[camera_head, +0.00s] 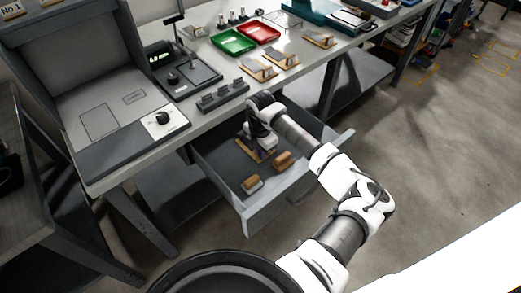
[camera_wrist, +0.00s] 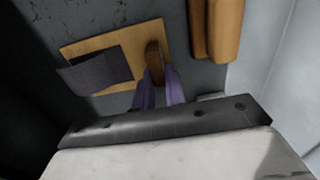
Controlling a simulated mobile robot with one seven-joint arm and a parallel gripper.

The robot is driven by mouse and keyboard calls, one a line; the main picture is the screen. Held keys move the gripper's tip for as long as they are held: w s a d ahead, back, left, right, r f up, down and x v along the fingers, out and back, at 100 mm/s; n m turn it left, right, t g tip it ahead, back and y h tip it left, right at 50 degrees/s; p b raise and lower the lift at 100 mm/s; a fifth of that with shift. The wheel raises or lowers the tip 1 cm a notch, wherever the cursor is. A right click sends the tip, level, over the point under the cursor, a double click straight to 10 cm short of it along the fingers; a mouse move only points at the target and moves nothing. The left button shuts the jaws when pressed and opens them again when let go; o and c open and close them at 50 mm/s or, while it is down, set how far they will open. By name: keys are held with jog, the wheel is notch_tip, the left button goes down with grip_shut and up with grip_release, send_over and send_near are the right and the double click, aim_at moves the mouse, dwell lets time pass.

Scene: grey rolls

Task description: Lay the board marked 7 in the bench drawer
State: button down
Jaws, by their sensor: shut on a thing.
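The bench drawer (camera_head: 222,165) is pulled open below the bench top, with a dark floor inside. My gripper (camera_head: 258,152) reaches down into it. In the wrist view, my gripper (camera_wrist: 160,88) is shut on the upright wooden handle of a flat tan board (camera_wrist: 92,50) with a dark grey plate on it. The board shows partly in the head view (camera_head: 250,149), at the drawer floor; I cannot tell if it touches. No number is readable on it. Two wooden pieces (camera_head: 251,183) (camera_head: 282,161) lie in the drawer's front part; wood also shows beside the board in the wrist view (camera_wrist: 222,30).
Several similar boards (camera_head: 319,40) lie on the bench top (camera_head: 215,112), near a green tray (camera_head: 233,42) and a red tray (camera_head: 259,32). A dark rack (camera_head: 222,97) stands at the bench edge above the drawer. The drawer's front wall (camera_head: 290,193) is close to my arm.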

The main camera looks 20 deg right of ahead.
jog(key=c, duration=1.5)
grip_release()
jog(key=shift+o, duration=0.2)
notch_tip(320, 180, up, 12)
jog(key=b, duration=0.1)
jog(key=shift+r, duration=0.2)
jog(key=shift+s+f, duration=0.1)
